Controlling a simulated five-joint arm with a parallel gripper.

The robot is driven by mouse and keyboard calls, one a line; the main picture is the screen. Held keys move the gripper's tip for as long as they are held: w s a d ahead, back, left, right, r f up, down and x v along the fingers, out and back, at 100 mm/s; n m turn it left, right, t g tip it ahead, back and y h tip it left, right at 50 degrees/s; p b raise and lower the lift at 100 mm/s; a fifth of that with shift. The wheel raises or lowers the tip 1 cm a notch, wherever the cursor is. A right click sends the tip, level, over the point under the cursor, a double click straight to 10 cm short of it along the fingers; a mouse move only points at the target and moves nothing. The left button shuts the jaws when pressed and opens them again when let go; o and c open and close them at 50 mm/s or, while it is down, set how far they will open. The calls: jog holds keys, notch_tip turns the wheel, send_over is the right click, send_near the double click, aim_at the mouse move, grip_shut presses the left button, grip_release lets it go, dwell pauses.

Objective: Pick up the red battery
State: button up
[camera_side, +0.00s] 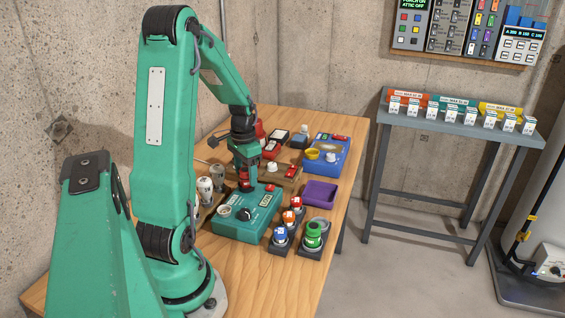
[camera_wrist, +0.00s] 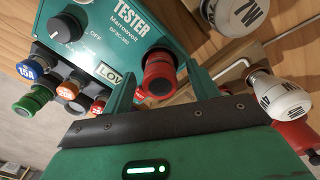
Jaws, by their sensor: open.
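A red cylinder with a dark round end, likely the red battery (camera_wrist: 158,76), shows in the wrist view at the edge of the green tester (camera_wrist: 115,40). My gripper (camera_wrist: 160,88) is open, with one green finger on each side of the cylinder. Whether the fingers touch it cannot be told. In the side view, my gripper (camera_side: 246,187) points down at the back edge of the tester (camera_side: 240,230). There it largely hides the battery. A small red part (camera_side: 270,187) shows at the tester's back right corner.
Blue (camera_side: 281,236), orange (camera_side: 289,217) and green (camera_side: 313,236) fuses stand right of the tester. Bulbs (camera_side: 205,188) stand to its left. A purple tray (camera_side: 320,192) and a blue box (camera_side: 327,155) lie to the right. The table's front is clear.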

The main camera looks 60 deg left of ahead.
jog(key=shift+f, duration=0.1)
dwell(0.4)
jog(key=c, duration=1.2)
jog(key=shift+r, duration=0.2)
jog(key=shift+r, duration=0.55)
jog(key=r, duration=0.3)
jog(key=shift+w+d+r, duration=0.1)
jog(key=shift+w+d, duration=0.1)
jog(key=shift+d, duration=0.2)
jog(key=w+d+r, duration=0.1)
jog(key=d+r, duration=0.1)
jog(key=d, duration=0.1)
jog(key=w+d+r, duration=0.1)
jog(key=d+r, duration=0.1)
jog(key=d, duration=0.2)
jog(key=w+d+r, duration=0.1)
jog(key=d+r, duration=0.1)
jog(key=d, duration=0.1)
jog(key=shift+w+d+r, duration=0.15)
jog(key=shift+r, duration=0.05)
jog(key=shift+w, duration=0.1)
